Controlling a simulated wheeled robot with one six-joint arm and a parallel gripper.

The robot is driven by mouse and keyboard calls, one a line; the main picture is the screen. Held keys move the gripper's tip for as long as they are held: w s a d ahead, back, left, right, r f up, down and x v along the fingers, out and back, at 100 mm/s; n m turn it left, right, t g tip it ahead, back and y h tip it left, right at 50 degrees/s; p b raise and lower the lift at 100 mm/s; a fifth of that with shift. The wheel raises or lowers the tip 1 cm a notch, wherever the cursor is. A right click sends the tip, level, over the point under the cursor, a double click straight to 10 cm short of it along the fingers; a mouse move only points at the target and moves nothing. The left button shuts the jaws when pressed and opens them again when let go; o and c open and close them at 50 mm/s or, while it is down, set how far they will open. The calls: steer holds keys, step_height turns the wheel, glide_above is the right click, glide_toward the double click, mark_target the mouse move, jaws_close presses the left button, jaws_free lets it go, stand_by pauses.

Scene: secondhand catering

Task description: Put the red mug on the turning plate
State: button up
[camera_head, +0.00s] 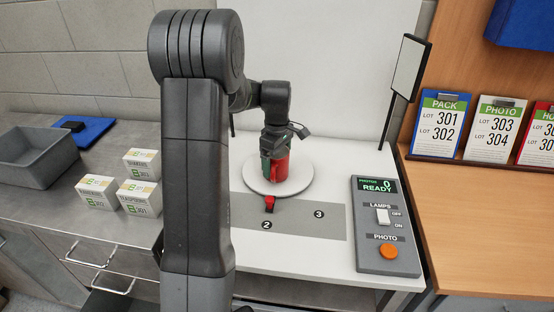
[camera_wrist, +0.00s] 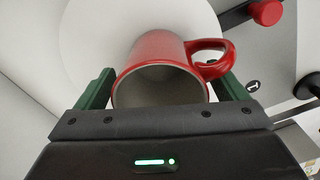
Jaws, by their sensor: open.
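The red mug (camera_head: 281,170) is on the white round turning plate (camera_head: 303,183) in the head view, partly hidden by my gripper. The fingers stand apart, one on each side of the mug. The white turning plate (camera_wrist: 85,35) shows under and behind it. Whether either finger touches the mug is unclear.
A red-tipped lever (camera_head: 269,203) juts from the plate's front, near a grey strip (camera_head: 300,228) marked 2 and 3. A control box (camera_head: 385,240) reading READY stands at right. Small boxes (camera_head: 140,197) and a grey bin (camera_head: 35,155) are at left. A panel (camera_head: 409,66) stands behind.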

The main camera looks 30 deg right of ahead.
step_height(320, 180, up, 12)
steer(key=shift+b, duration=0.4)
